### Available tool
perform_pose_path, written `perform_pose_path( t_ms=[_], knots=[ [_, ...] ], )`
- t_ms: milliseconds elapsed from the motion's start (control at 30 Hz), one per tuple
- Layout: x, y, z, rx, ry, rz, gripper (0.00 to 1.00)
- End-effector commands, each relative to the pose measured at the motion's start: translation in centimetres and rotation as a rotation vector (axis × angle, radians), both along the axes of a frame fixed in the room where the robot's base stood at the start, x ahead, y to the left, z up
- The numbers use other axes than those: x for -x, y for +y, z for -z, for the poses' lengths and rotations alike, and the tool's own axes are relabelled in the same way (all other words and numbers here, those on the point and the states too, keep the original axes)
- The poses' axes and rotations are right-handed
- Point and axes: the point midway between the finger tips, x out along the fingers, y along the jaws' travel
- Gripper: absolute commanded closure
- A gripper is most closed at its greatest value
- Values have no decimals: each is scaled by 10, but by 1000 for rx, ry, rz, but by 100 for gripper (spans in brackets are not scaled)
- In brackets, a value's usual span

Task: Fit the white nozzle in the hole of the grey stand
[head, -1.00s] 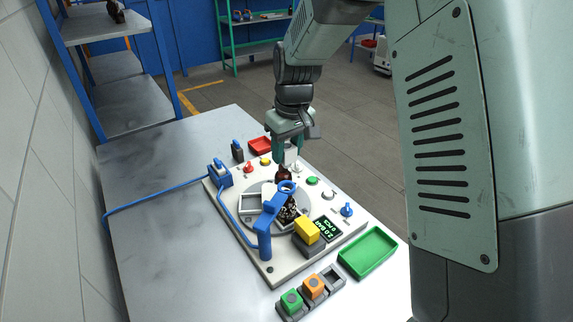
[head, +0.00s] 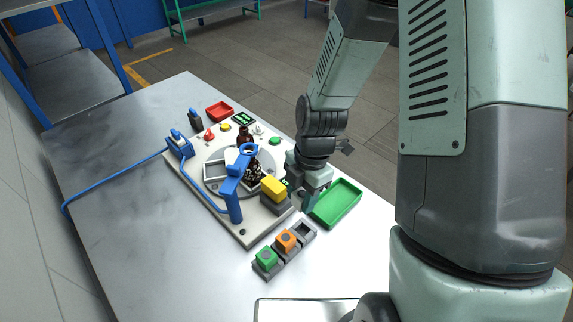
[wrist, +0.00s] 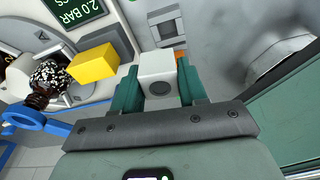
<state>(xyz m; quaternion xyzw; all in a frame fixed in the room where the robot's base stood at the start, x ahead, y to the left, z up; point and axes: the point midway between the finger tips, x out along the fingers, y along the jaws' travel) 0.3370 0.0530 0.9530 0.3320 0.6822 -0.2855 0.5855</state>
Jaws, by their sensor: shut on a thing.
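The white nozzle (wrist: 157,68) is a white block with a grey round spot on its near face. My gripper (wrist: 155,92) is shut on it, one green finger on each side. In the head view my gripper (head: 308,198) hangs between the yellow block and the green tray, and the nozzle is hidden or too small to make out. The grey stand (head: 304,230) lies nearer the camera, with a green and an orange block seated and an open hole at its right end. In the wrist view the stand (wrist: 166,22) is beyond the nozzle, apart from it.
A yellow block (head: 273,187) on a dark base stands just left of my gripper. The green tray (head: 350,193) is close on the right.

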Motion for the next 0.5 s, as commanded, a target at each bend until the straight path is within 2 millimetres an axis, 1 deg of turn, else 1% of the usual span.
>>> perform_pose_path(
  t_ms=[33, 167, 333, 500],
  knots=[
    [7, -3, 3, 1, 3, -44, 87],
    [14, -6, 7, -1, -1, -112, 87],
    [16, -7, 16, -1, 1, -125, 87],
    [16, -6, 31, -1, 1, -123, 87]
  ],
)
